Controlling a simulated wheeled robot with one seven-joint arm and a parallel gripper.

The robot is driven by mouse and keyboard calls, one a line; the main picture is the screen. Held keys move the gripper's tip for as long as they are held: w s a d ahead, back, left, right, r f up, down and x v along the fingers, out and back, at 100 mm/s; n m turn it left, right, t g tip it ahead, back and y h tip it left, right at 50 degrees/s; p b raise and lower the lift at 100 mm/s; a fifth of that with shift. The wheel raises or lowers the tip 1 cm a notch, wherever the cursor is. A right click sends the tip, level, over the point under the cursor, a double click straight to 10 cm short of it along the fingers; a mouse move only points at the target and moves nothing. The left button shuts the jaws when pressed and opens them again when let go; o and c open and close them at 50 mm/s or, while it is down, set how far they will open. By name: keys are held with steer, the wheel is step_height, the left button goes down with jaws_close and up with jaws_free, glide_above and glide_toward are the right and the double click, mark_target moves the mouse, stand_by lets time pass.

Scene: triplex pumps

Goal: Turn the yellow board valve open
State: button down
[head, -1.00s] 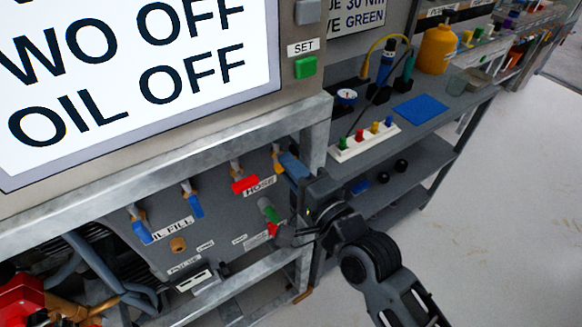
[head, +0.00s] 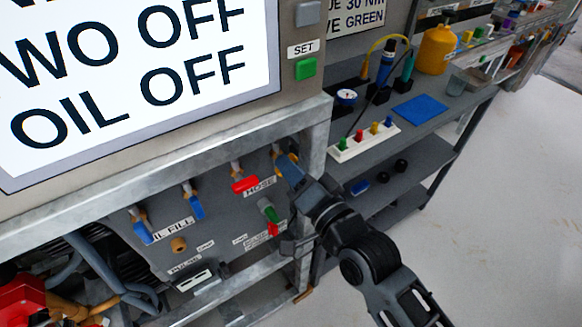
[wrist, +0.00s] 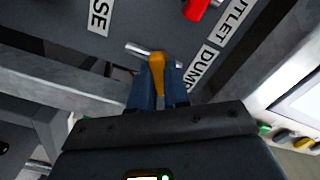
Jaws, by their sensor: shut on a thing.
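The yellow board valve's handle (wrist: 157,66) sits between my gripper's blue fingers (wrist: 158,88) in the wrist view, with its metal pipe (wrist: 140,49) running behind it, beside a label reading "DUM", cut off. In the head view, only a bit of the yellow valve (head: 277,153) shows at the board's upper right corner. My gripper (head: 289,171) is shut on its handle there and hides most of it. The handle points away from the pipe, toward my palm, in the wrist view.
On the grey board, a red handle (head: 245,184) and blue handles (head: 196,207) (head: 142,232) hang to the left. A green handle (head: 267,210) is below. A metal frame post (head: 317,150) stands close to my gripper. The floor (head: 500,220) at right is clear.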

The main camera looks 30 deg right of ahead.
steer(key=n, duration=1.1)
steer(key=shift+f+p, duration=0.1)
steer(key=shift+p, duration=0.2)
stand_by(0.4)
steer(key=c, duration=1.1)
jaws_free()
steer(key=s+b, duration=0.1)
steer(key=s, duration=0.7)
